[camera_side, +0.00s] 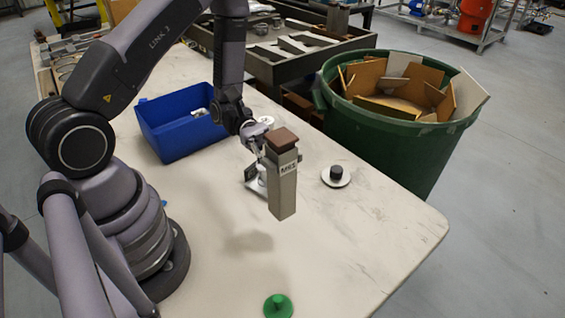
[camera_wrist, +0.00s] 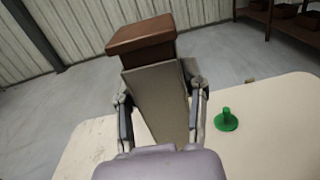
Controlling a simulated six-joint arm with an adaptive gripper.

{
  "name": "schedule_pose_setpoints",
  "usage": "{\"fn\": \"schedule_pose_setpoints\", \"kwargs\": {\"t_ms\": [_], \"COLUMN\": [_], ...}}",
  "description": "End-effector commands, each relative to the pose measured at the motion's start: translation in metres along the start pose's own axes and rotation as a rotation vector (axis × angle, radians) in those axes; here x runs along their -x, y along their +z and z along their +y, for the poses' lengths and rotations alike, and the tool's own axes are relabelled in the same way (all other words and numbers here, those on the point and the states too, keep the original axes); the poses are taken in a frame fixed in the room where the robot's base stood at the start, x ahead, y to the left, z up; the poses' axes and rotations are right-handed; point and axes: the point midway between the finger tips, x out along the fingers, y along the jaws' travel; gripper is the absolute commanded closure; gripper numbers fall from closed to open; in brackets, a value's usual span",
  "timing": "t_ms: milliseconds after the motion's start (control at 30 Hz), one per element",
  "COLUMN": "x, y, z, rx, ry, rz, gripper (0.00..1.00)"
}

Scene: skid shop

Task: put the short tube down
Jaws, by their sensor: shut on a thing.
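The short tube (camera_side: 283,188) is a grey-beige square tube with a brown cap on top and a dark label on its side. My gripper (camera_side: 262,157) is shut on it and holds it upright, apparently above the table, with a shadow on the tabletop to its left. In the wrist view the tube (camera_wrist: 160,95) stands between both fingers, its brown cap toward the top. The table (camera_side: 380,232) is pale and scuffed.
A green knobbed piece (camera_side: 278,306) lies at the near table edge. A white disc with a black knob (camera_side: 336,175) is right of the tube. A blue bin (camera_side: 180,125) stands behind left. A green barrel of scraps (camera_side: 395,140) stands beyond the table. The front right tabletop is clear.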

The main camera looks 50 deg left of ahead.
Motion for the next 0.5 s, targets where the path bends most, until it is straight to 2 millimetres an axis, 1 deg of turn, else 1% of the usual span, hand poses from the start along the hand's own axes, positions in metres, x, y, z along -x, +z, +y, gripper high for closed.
{"fn": "schedule_pose_setpoints", "kwargs": {"t_ms": [67, 200, 300, 433, 500], "x": [0.0, 0.0, 0.0, 0.0, 0.0], "y": [-0.011, -0.037, -0.051, -0.064, -0.074], "z": [-0.004, -0.005, -0.004, -0.005, -0.005], "rx": [0.006, 0.004, 0.002, 0.002, 0.002], "ry": [0.03, 0.046, 0.045, 0.044, 0.044], "rz": [-0.001, 0.004, 0.003, 0.003, 0.003], "gripper": [0.98, 0.98, 0.98, 0.98, 0.98]}}
